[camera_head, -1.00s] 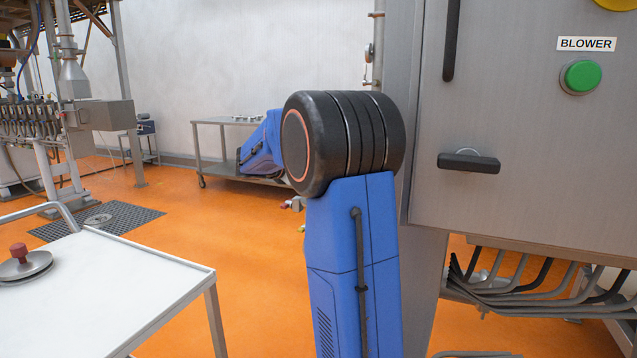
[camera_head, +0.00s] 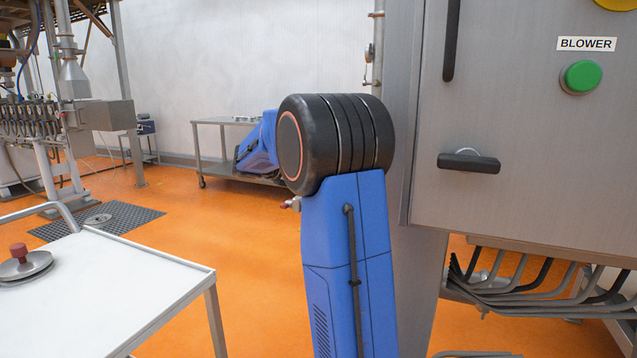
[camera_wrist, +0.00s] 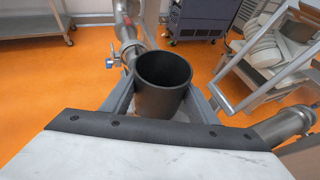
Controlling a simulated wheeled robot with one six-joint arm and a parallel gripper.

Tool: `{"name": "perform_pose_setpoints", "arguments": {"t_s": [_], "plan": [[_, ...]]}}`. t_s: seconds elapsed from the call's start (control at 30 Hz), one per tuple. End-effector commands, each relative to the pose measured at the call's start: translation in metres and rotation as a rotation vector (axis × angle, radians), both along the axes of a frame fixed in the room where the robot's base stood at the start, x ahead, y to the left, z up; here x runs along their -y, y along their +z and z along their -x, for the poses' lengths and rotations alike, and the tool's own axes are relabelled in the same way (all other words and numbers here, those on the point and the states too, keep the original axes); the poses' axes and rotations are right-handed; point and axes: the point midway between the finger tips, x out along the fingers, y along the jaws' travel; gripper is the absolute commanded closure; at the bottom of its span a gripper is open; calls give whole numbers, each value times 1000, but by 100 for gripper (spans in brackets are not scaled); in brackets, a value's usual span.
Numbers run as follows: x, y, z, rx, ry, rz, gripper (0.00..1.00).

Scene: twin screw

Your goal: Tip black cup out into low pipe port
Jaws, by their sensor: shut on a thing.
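In the wrist view, a black cup (camera_wrist: 163,88) stands upright with its open mouth facing up. My gripper (camera_wrist: 160,98) is shut on it, with one grey finger at each side of the cup. The inside of the cup looks dark, and I cannot tell what it holds. A steel pipe (camera_wrist: 127,27) with a blue-handled valve (camera_wrist: 131,53) shows just beyond and left of the cup. Another steel pipe (camera_wrist: 283,127) is at the lower right. I cannot tell which opening is the low pipe port. My gripper and the cup are hidden in the head view.
A steel cabinet (camera_head: 540,110) marked BLOWER stands close on the right of my arm. A white-topped table (camera_head: 100,290) is at the front left. A cart (camera_wrist: 275,60) with pale dishes is at the wrist view's right. Orange floor (camera_head: 240,270) is open between.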

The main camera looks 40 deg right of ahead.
Motion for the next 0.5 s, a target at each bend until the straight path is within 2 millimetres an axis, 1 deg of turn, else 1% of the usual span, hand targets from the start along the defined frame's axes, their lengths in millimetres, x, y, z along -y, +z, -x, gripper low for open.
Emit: {"name": "perform_pose_setpoints", "arguments": {"t_s": [0.27, 0.37, 0.5], "plan": [[0, 1, 0, 1, 0, 0, 73], [0, 5, 0, 2, 0, 0, 73], [0, 15, 0, 4, -1, 0, 73]]}}
